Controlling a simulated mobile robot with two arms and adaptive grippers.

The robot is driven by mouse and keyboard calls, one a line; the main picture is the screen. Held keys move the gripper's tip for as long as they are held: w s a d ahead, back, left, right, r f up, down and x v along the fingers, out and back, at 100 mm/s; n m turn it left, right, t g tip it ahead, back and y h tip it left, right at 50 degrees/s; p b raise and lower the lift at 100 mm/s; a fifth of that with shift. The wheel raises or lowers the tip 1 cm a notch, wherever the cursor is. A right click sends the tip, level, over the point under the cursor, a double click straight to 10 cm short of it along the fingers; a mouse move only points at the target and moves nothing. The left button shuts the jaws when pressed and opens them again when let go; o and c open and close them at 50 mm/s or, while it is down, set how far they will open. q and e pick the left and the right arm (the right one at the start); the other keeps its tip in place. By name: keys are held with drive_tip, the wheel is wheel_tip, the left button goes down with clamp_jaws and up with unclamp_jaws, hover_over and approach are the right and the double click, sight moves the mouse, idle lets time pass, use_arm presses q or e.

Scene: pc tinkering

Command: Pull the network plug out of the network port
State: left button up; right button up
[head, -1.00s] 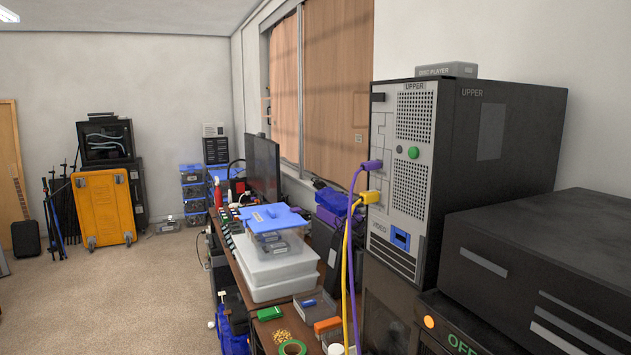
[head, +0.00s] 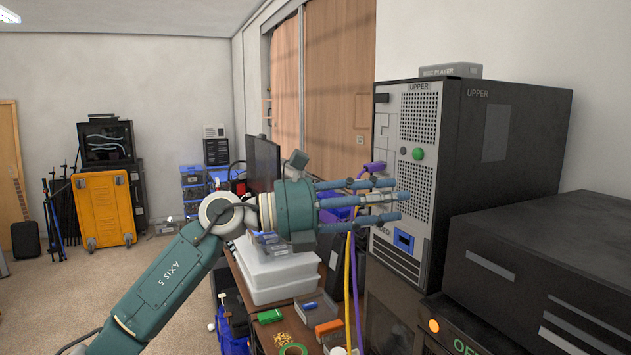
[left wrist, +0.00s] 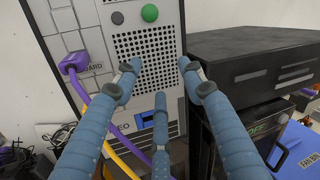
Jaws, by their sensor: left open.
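The upright computer tower (head: 385,140), marked UPPER, has a grey front panel; it fills much of the left wrist view (left wrist: 150,45). A purple plug (head: 374,166) sits in its upper left port, beside lettering ending in "BOARD" in the left wrist view (left wrist: 72,62). A yellow cable (head: 347,290) hangs below the panel; its plug is hidden behind my fingers. I cannot read its port's label. My left gripper (head: 395,197) is open before the panel, its fingers spread around no visible plug; they also show in the left wrist view (left wrist: 160,80). My right gripper is out of view.
The purple cable (head: 354,275) hangs beside the yellow one. A dark box (head: 550,260) stands right of the tower. White storage boxes (head: 275,280) and small parts crowd the bench at left. A disc player (head: 450,70) lies on the tower.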

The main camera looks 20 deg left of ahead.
use_arm(q)
drive_tip(key=a+r+m+y, duration=0.1)
drive_tip(key=a+r+y, duration=0.1)
drive_tip(key=a+y, duration=0.8)
drive_tip(key=w+d+f+h+p, duration=0.2)
drive_tip(key=w+d+f+p, duration=0.1)
drive_tip(key=w, duration=0.4)
drive_tip(key=shift+d+f+t+h+p, duration=0.3)
drive_tip(key=shift+d+f+h, duration=0.1)
drive_tip(key=shift+d, duration=0.3)
clamp_jaws()
drive_tip(key=shift+s+a+f, duration=0.1)
drive_tip(key=shift+a+f, duration=0.05)
